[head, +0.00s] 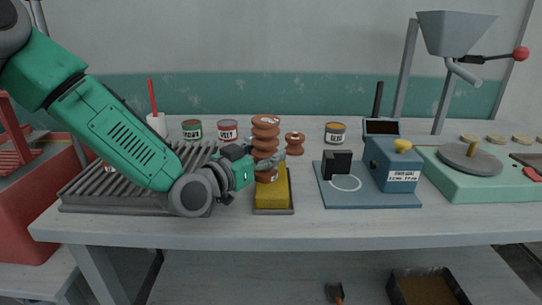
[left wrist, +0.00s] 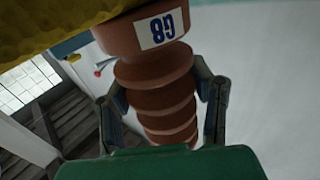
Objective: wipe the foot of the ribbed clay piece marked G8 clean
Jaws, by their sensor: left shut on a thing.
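The ribbed brown clay piece marked G8 (head: 265,132) stands upright in my left gripper (head: 268,158), which is shut around its ribbed body. In the left wrist view the G8 label shows on the wide foot of the piece (left wrist: 153,72), and my gripper's two fingers (left wrist: 163,98) lie on either side of the ribs. A yellow sponge (head: 271,193) sits in a dark tray (head: 273,212) under the piece. The foot is right at the sponge, also seen in the left wrist view (left wrist: 50,22); I cannot tell whether they touch. My right gripper is out of view.
A grey ribbed rack (head: 95,192) lies left of the sponge tray. A blue device (head: 391,170) and a green wheel unit (head: 478,180) are to the right.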

